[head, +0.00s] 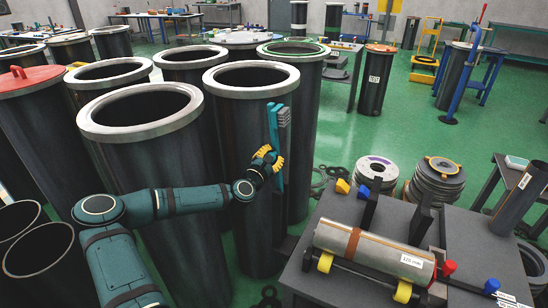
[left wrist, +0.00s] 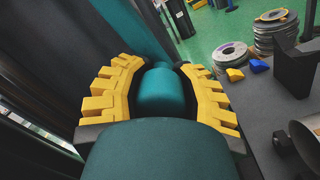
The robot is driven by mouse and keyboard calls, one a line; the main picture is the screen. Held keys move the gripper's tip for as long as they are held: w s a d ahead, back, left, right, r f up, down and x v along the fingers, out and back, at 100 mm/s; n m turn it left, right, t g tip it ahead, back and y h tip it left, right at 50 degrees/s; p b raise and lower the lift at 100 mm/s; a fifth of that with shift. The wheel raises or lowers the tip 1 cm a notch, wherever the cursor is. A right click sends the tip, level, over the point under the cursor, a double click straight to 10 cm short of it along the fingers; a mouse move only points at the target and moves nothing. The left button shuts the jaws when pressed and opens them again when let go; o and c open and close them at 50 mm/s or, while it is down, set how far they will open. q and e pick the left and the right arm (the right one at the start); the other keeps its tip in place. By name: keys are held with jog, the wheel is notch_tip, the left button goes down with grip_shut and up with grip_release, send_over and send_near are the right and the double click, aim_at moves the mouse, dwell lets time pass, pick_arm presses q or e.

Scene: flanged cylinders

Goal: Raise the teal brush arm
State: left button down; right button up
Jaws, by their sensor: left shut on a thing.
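The teal brush arm (head: 273,128) stands upright against the outer wall of a tall dark flanged cylinder (head: 240,150) in the head view. A grey bristle block (head: 285,117) sits near its top, on the right side. My left gripper (head: 268,158), with yellow fingers, is shut on the brush arm below the bristles. In the left wrist view the yellow fingers of my left gripper (left wrist: 160,66) flank a rounded teal part; whether that is the brush arm is hard to tell. My right gripper is not in view.
Several tall cylinders with pale rims (head: 140,108) crowd around my left arm. A dark bench (head: 370,215) at the right holds a metal roller (head: 370,248) on yellow supports. Stacked flanges (head: 438,178) are behind it. Green floor (head: 340,120) is open farther back.

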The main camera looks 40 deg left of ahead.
pick_arm(q)
jog(key=shift+s+a+f, duration=0.15)
jog(key=shift+f, duration=0.25)
jog(key=c, duration=1.2)
grip_release()
jog(key=o, duration=0.7)
jog(key=shift+s+a+r, duration=0.15)
jog(key=shift+s, duration=0.1)
jog(key=shift+w+r, duration=0.1)
jog(key=shift+w, duration=0.1)
jog(key=v, duration=1.2)
jog(key=shift+d, duration=0.25)
